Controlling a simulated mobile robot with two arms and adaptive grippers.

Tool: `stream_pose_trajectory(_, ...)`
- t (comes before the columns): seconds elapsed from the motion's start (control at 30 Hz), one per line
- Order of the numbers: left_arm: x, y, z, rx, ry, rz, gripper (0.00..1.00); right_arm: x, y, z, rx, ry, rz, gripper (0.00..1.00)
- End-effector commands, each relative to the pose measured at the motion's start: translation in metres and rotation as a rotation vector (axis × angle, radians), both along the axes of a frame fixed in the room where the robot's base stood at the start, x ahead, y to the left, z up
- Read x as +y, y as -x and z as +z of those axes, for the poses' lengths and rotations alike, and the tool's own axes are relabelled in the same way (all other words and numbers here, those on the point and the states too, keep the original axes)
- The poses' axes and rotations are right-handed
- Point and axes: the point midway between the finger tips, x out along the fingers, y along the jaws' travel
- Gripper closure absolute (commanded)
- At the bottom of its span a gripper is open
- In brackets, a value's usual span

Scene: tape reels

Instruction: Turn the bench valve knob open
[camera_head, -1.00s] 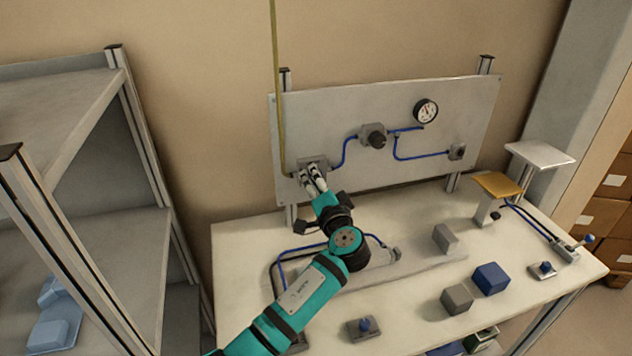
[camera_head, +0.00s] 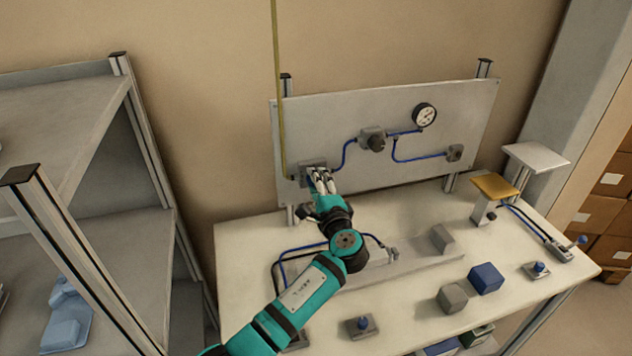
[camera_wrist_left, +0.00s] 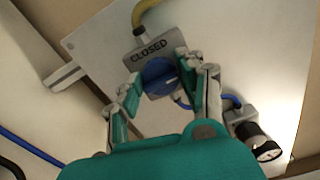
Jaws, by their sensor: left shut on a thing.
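The valve knob (camera_wrist_left: 158,72) is blue and round with a pale mark on its face, seen in the left wrist view. It sits on a grey valve block (camera_head: 306,168) at the left of the upright panel (camera_head: 440,110). The label "CLOSED" (camera_wrist_left: 148,50) reads on the block beside the knob. My left gripper (camera_head: 317,172) reaches the block, and its fingers hide the knob in the head view. In the left wrist view its fingers (camera_wrist_left: 156,80) are shut on the knob, one on each side. My right gripper is not in view.
A yellow hose (camera_head: 277,90) runs up from the block. A blue line leads to a dark fitting (camera_head: 374,140) and a round gauge (camera_head: 424,116). Below, the bench (camera_head: 240,240) holds blue and grey blocks. A grey shelf (camera_head: 140,240) stands close on the left.

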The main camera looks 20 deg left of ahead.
Motion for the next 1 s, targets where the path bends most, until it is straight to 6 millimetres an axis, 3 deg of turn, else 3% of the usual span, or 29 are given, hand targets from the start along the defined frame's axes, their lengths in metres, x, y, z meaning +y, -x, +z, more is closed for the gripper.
stream_pose_trajectory(0.53,-0.0011,0.0001,-0.0013,0.016,-0.022,-0.003,0.93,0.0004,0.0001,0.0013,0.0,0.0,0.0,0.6)
stream_pose_trajectory(0.57,-0.0013,0.0001,-0.0013,0.016,-0.022,-0.003,0.59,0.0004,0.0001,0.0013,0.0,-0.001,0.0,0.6)
stream_pose_trajectory(0.7,-0.0009,0.0001,-0.0011,0.016,-0.021,-0.003,0.41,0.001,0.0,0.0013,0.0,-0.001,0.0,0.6)
stream_pose_trajectory(0.73,-0.0008,0.0001,-0.001,0.016,-0.021,-0.003,0.37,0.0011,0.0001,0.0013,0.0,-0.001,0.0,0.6)
stream_pose_trajectory(1.0,-0.0008,0.0007,-0.0006,0.014,-0.021,-0.001,0.37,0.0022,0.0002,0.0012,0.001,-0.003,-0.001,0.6)
